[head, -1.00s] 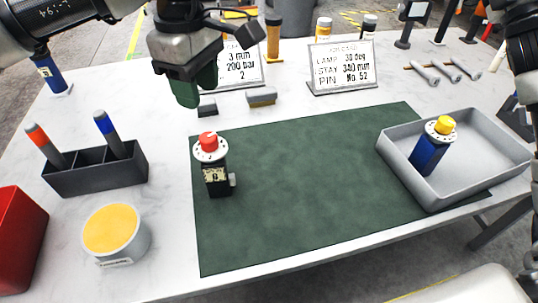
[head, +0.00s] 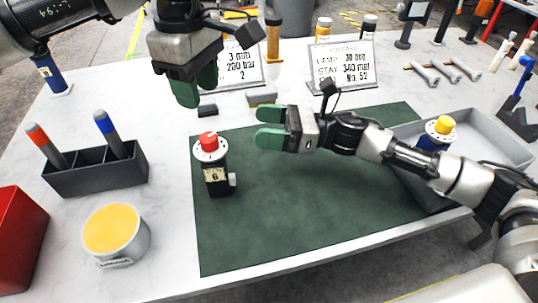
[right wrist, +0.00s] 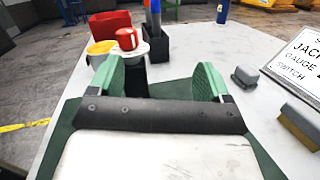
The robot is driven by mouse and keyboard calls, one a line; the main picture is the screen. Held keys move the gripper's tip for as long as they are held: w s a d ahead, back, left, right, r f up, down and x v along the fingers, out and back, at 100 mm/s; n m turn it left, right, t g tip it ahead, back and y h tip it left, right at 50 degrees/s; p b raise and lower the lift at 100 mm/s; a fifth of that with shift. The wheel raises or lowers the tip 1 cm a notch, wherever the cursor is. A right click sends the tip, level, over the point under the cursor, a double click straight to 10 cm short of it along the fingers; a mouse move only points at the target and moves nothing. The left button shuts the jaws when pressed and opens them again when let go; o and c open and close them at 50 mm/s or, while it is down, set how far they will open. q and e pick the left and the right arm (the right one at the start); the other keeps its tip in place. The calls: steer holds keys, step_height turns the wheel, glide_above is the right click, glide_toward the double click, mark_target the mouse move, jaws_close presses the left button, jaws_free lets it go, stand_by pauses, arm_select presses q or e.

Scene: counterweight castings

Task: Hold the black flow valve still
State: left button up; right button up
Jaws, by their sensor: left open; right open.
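The black flow valve (head: 214,176) stands upright on the left part of the green mat (head: 300,215). It has a red knob on a white dial and a label that seems to read 6. My right gripper (head: 262,126) is open, to the right of the valve and apart from it, its fingers pointing left. In the right wrist view the valve's red knob (right wrist: 127,38) shows beyond and between the open fingers (right wrist: 160,80); its lower body is partly hidden. My left gripper (head: 198,88) is open and empty above the table, behind the valve.
A grey tray (head: 488,132) at the right holds a blue valve with a yellow knob (head: 442,126), partly behind my right arm. A dark marker holder (head: 95,170), a yellow-topped tub (head: 112,230) and a red box (head: 17,240) stand left. Two sign cards (head: 340,62) stand behind.

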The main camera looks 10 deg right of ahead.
mark_target(208, 136)
steer(key=s+f+n+g, duration=0.2)
steer(key=f, duration=0.1)
steer(key=s+f+n+g+h, duration=0.1)
steer(key=f, duration=0.1)
steer(key=shift+a, duration=0.3)
steer(key=shift+s+a+f, duration=0.15)
steer(key=shift+a+f, duration=0.05)
steer(key=a, duration=0.7)
steer(key=w+a, duration=0.1)
steer(key=a, duration=0.2)
steer(key=shift+a, duration=0.15)
steer(key=shift+c, duration=0.3)
steer(key=c, duration=1.2)
arm_select(q)
steer(key=o, duration=0.3)
steer(key=shift+s, duration=0.1)
arm_select(e)
steer(key=shift+c, duration=0.5)
arm_select(q)
step_height(208, 136, down, 10)
steer(key=shift+f, duration=0.25)
